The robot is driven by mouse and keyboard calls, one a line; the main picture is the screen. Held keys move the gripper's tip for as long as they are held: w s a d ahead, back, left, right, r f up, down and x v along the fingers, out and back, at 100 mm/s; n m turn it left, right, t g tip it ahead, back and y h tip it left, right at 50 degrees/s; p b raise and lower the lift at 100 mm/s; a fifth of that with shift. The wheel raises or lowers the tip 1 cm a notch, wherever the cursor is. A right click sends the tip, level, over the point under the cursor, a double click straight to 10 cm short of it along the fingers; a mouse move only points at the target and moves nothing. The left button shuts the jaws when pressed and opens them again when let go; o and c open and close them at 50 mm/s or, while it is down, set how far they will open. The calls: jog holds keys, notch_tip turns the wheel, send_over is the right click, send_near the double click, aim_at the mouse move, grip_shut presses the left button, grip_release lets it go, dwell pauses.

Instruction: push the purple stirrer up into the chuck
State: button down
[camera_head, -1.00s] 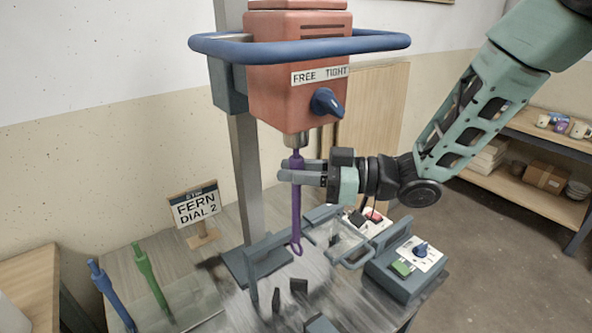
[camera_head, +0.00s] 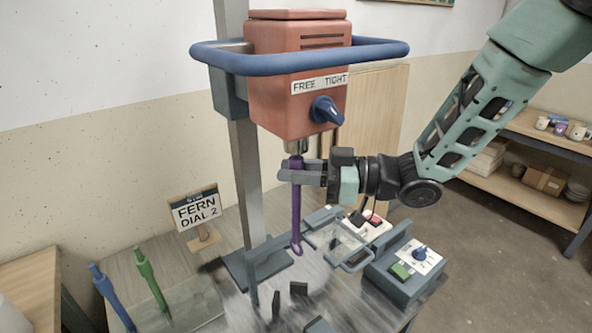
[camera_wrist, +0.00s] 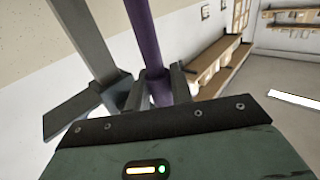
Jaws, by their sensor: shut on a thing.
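The purple stirrer (camera_head: 296,215) hangs upright under the orange mixer head (camera_head: 293,95), its loop end down. Its top meets the silver chuck (camera_head: 295,146) at the underside of the head; I cannot tell how far inside it sits. My gripper (camera_head: 290,172) is shut on the stirrer's upper shaft, just below the chuck. In the wrist view the purple shaft (camera_wrist: 147,45) passes between my fingers (camera_wrist: 157,85). A blue knob (camera_head: 326,109) under the FREE and TIGHT labels is on the head's front.
A blue ring bar (camera_head: 375,48) surrounds the head. A grey column (camera_head: 246,180) stands behind. A blue stirrer (camera_head: 110,297) and a green stirrer (camera_head: 150,277) stand at left. A sign (camera_head: 196,210) reads FERN DIAL 2. A control box (camera_head: 405,270) sits at right.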

jog(key=shift+r, duration=0.15)
jog(key=c, duration=1.1)
grip_release()
jog(key=shift+c, duration=0.2)
jog(key=shift+d, duration=0.1)
